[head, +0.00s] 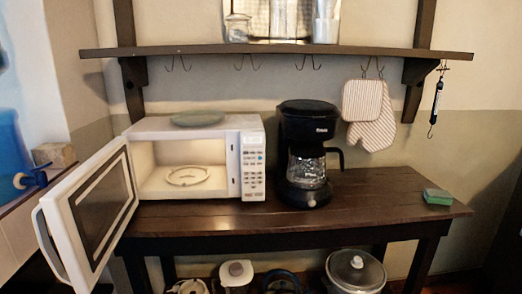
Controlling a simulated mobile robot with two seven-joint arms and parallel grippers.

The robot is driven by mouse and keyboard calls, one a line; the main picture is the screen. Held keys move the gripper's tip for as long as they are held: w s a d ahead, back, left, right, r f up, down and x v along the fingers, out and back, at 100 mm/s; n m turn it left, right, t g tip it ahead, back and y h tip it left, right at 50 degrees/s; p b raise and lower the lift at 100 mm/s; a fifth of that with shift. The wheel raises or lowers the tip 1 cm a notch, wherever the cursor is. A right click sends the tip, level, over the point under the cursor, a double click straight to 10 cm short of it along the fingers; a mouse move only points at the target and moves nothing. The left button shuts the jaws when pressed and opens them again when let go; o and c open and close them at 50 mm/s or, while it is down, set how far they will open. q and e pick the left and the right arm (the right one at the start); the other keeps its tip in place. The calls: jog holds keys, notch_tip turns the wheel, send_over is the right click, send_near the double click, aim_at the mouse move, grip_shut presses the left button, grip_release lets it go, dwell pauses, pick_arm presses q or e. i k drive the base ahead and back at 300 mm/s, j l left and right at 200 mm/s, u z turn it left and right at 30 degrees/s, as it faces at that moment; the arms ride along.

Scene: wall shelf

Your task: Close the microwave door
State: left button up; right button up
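A white microwave (252,135) stands on the left part of a dark wooden table. Its door (92,212) is wide open, hinged at the microwave's left front edge and swung out toward me at the lower left. A curved white handle is on the door's outer side, at its left edge. The lit inside is empty except for a turntable ring (188,176). A greenish plate (198,118) lies on top of the microwave. Neither of my grippers shows in the head view.
A black coffee maker (306,120) stands just right of the microwave. A green sponge (438,197) lies at the right end of the table (390,200). A shelf (400,53) with hooks and hanging mitts (372,136) is above. A blue dispenser (10,160) is at far left.

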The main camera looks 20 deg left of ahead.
aim_at(105, 213)
jog(key=u, duration=1.15)
